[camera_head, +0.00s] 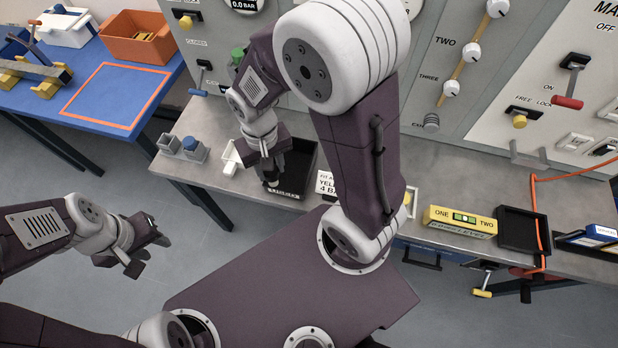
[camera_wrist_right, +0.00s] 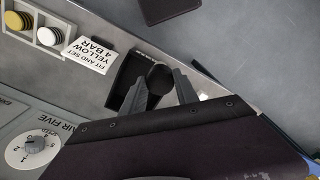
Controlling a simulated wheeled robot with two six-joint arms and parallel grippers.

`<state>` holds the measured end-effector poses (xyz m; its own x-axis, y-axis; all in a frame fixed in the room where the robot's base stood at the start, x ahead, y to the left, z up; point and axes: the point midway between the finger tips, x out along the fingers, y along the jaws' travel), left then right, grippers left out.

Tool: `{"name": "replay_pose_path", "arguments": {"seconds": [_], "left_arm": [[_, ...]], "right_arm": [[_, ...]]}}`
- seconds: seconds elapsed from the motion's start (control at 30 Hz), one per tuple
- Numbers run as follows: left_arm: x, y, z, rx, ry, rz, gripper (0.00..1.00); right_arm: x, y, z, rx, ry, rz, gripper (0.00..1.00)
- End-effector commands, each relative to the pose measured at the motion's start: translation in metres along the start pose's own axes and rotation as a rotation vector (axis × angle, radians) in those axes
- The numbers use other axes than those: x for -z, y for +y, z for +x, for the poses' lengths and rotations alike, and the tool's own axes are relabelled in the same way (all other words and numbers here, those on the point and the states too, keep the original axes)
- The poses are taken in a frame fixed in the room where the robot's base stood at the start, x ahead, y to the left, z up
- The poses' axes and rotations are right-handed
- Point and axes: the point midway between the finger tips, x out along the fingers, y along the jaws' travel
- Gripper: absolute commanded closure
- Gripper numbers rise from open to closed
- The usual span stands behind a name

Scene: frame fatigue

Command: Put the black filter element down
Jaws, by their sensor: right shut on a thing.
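The black filter element (camera_wrist_right: 160,77) is between the fingers of my right gripper (camera_wrist_right: 160,92) in the right wrist view, its round end showing. In the head view my right gripper (camera_head: 270,168) points down at a black tray (camera_head: 302,158) on the grey bench; its fingers and the element are dark against the tray and hard to separate. The tray also shows in the right wrist view (camera_wrist_right: 121,85), around the fingertips. I cannot tell whether the element touches the tray floor. My left gripper (camera_head: 146,250) is open and empty, over the floor left of the bench.
A white instruction card (camera_head: 326,184) stands right of the tray. Grey blocks with a blue knob (camera_head: 192,145) sit to its left. A yellow level (camera_head: 460,221) and another black tray (camera_head: 523,231) are further right. Yellow and white capped parts (camera_wrist_right: 48,36) stand beyond the card.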

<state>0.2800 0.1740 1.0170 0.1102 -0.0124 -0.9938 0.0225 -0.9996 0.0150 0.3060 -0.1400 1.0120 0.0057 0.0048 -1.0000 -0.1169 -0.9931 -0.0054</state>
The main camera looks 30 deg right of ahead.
Motion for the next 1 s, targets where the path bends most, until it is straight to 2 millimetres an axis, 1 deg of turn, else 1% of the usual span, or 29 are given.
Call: {"name": "replay_pose_path", "arguments": {"seconds": [0.1, 0.27, 0.37, 0.6, 0.7, 0.83, 0.93, 1.0], "left_arm": [[0.000, 0.000, 0.007, 0.000, 0.001, 0.000, 0.64], [0.000, 0.000, 0.007, 0.000, 0.001, 0.000, 0.64], [0.000, 0.000, 0.007, 0.000, 0.001, 0.000, 0.64], [0.000, 0.000, 0.004, 0.000, 0.000, 0.000, 0.64], [0.000, 0.000, 0.003, 0.000, 0.000, 0.000, 0.64], [0.000, 0.000, 0.002, 0.000, 0.000, 0.000, 0.64], [0.000, 0.000, 0.002, 0.000, 0.000, 0.000, 0.64], [0.000, 0.000, 0.002, 0.000, 0.000, 0.000, 0.64]], "right_arm": [[0.001, -0.008, 0.003, 0.001, 0.003, -0.027, 1.00], [0.000, -0.009, 0.002, 0.000, 0.000, -0.039, 1.00], [0.009, 0.003, 0.011, -0.001, -0.003, -0.033, 1.00], [0.048, 0.057, 0.051, 0.000, -0.003, -0.031, 1.00], [0.060, 0.073, 0.063, 0.000, -0.002, -0.034, 1.00], [0.068, 0.084, 0.070, 0.000, 0.000, -0.038, 1.00], [0.069, 0.085, 0.072, 0.000, 0.000, -0.038, 1.00], [0.068, 0.085, 0.079, 0.000, -0.002, -0.039, 1.00]]}}
